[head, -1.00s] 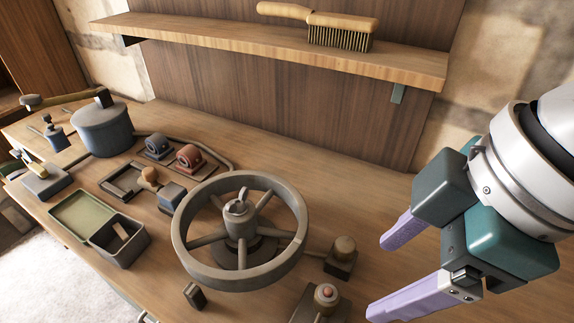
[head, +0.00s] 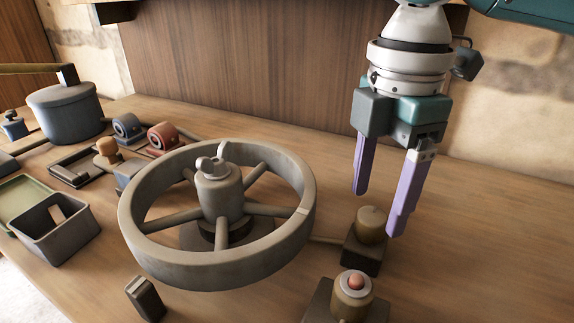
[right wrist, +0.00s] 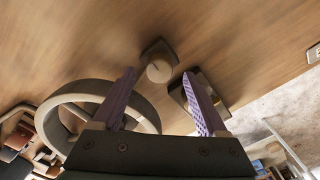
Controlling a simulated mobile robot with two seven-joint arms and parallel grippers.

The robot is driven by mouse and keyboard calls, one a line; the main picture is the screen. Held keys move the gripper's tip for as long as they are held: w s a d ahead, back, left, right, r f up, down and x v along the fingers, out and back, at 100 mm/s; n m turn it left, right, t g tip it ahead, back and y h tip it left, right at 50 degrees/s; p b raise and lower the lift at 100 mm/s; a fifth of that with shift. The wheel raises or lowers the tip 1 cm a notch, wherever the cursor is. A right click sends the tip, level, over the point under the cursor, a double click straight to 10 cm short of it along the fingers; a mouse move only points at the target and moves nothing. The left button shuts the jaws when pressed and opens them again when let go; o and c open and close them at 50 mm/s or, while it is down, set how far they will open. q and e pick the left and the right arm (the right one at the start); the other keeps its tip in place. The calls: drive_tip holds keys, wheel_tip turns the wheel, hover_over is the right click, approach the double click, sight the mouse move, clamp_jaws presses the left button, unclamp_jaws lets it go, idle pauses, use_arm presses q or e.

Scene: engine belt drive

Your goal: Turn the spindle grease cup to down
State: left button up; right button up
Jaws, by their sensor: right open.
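The spindle grease cup appears to be the grey cylinder with a wing-shaped top (head: 218,185) at the hub of a large spoked handwheel (head: 290,240). The wing top stands up from the cup. In the right wrist view the wheel's rim (right wrist: 72,92) shows at the left, and its hub is mostly hidden behind my finger. My right gripper (head: 378,212) is open and empty, fingers pointing down, to the right of the wheel and apart from it. In the right wrist view its fingers (right wrist: 158,75) sit either side of a round knob on a dark base. My left gripper is not in view.
Right of the wheel stand a brass-coloured knob on a block (head: 370,224) and a cup with a red button (head: 353,292). An open box (head: 55,230), a blue pot (head: 65,112) and small fittings fill the left. The back right table is clear.

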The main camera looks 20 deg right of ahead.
sight(373, 215)
drive_tip(key=shift+f, duration=1.85)
drive_tip(key=shift+c, duration=0.2)
drive_tip(key=shift+r, duration=0.1)
clamp_jaws()
